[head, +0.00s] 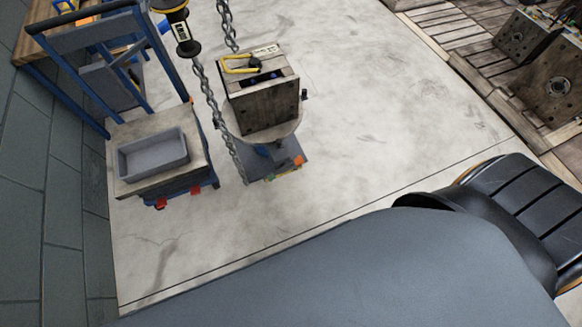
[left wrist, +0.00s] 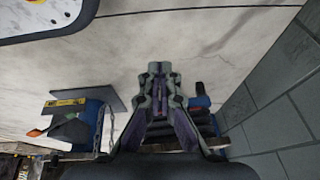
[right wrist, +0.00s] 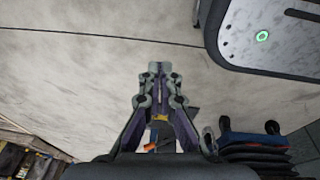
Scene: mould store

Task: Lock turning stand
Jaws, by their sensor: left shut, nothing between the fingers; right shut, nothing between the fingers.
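The turning stand shows in the head view: a round turntable top (head: 293,129) above a grey base plate (head: 262,168), with an orange part (head: 298,160) at the base's right edge. In the left wrist view, a grey plate (left wrist: 58,102) with a yellow label and an orange part (left wrist: 34,133) show at left. My left gripper (left wrist: 160,70) is shut and empty, apart from these. My right gripper (right wrist: 160,70) is shut and empty; an orange part (right wrist: 150,147) shows partly behind it. Neither gripper shows in the head view.
A blue-framed cart (head: 200,170) with a grey tray (head: 122,165) stands left of the stand, near a tiled wall (head: 45,190). Chains (head: 212,95) with a black-and-yellow hoist part (head: 183,35) hang beside the stand. Pallets with mould blocks (head: 519,35) lie at upper right. Floor right of the stand is clear.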

